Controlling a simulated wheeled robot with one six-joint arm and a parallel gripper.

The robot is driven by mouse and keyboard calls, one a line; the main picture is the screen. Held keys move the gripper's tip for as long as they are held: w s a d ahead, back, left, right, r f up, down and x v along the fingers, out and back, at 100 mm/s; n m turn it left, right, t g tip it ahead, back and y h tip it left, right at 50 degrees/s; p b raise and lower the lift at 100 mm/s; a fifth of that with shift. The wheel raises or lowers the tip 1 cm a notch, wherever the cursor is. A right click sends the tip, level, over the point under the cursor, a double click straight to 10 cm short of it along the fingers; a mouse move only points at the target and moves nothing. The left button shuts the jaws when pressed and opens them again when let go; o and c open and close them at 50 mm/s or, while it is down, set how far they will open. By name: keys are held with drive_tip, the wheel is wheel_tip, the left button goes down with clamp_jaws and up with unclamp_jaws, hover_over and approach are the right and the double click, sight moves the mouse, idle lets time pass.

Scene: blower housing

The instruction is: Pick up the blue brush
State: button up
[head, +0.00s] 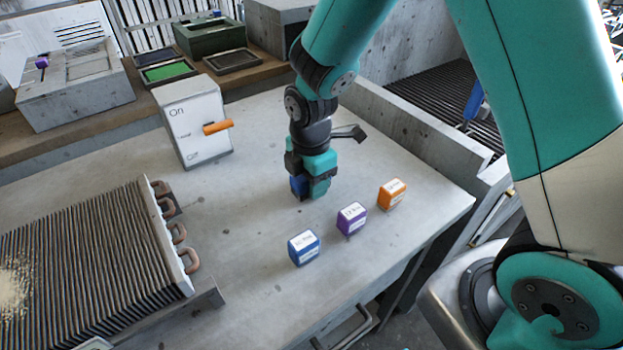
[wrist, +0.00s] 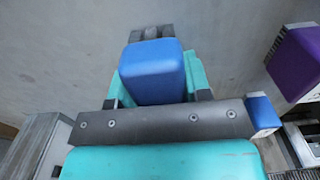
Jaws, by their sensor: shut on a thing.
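My gripper (head: 311,188) is low over the middle of the grey table, pointing down, and is shut on a blue block-shaped thing (head: 297,186), which I take to be the blue brush. In the wrist view its rounded blue top (wrist: 152,72) sits between my teal fingers. A small grey piece shows just beyond it. Its lower end is mostly hidden by my gripper, so I cannot tell whether it touches the table.
A blue labelled block (head: 303,247), a purple one (head: 351,218) and an orange one (head: 392,194) stand nearby. A switch box (head: 192,122) with an orange lever stands behind left. A finned heat sink (head: 95,255) lies front left. A long blue object (head: 473,101) stands right.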

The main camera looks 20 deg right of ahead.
drive_tip(key=shift+r, duration=0.1)
wheel_tip(320, 180, up, 20)
idle(0.5)
drive_tip(key=o, duration=0.5)
drive_tip(key=c, duration=0.3)
drive_tip(key=shift+d, duration=0.1)
